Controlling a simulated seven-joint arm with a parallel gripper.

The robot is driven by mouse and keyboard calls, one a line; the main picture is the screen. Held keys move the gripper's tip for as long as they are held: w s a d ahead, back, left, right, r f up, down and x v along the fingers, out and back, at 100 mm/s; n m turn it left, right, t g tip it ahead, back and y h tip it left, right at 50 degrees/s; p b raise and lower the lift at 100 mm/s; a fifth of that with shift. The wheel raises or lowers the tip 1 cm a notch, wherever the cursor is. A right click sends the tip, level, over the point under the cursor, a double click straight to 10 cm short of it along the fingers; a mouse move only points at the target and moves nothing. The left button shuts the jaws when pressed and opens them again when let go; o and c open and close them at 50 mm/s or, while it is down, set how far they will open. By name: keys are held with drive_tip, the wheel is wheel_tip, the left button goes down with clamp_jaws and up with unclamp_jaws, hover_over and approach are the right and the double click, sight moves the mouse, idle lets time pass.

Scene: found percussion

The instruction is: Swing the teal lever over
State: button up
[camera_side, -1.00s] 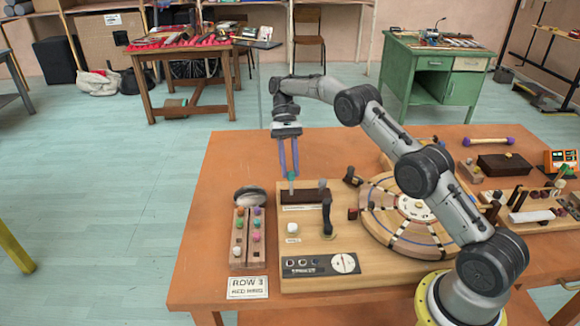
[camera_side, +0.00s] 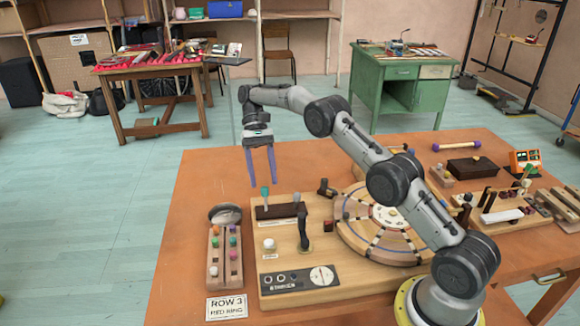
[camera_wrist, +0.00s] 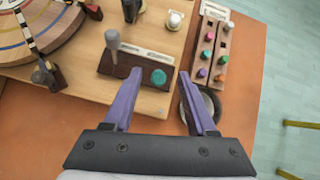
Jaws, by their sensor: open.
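The teal lever (camera_side: 265,191) stands roughly upright at the left end of a dark brown block (camera_side: 278,212) on the wooden board. In the wrist view its teal knob (camera_wrist: 158,77) shows from above, between my fingertips. My gripper (camera_side: 261,184) points down with its purple fingers apart and nothing held. Its tips are about level with or just above the knob; the exact height is hard to tell. In the wrist view my gripper (camera_wrist: 160,73) has a finger on each side of the knob, with gaps. A grey lever (camera_side: 296,198) stands on the same block.
A black curved handle (camera_side: 303,230) and a white knob (camera_side: 268,244) stand nearer on the board. A round dial (camera_side: 350,240) lies to the right. A rack of coloured pegs (camera_side: 225,256) and a dark round bowl (camera_side: 225,213) sit to the left.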

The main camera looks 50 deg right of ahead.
drive_tip(key=s+a+r, duration=0.1)
drive_tip(key=s+r, duration=1)
drive_tip(key=s, duration=0.3)
drive_tip(key=shift+a, duration=0.4)
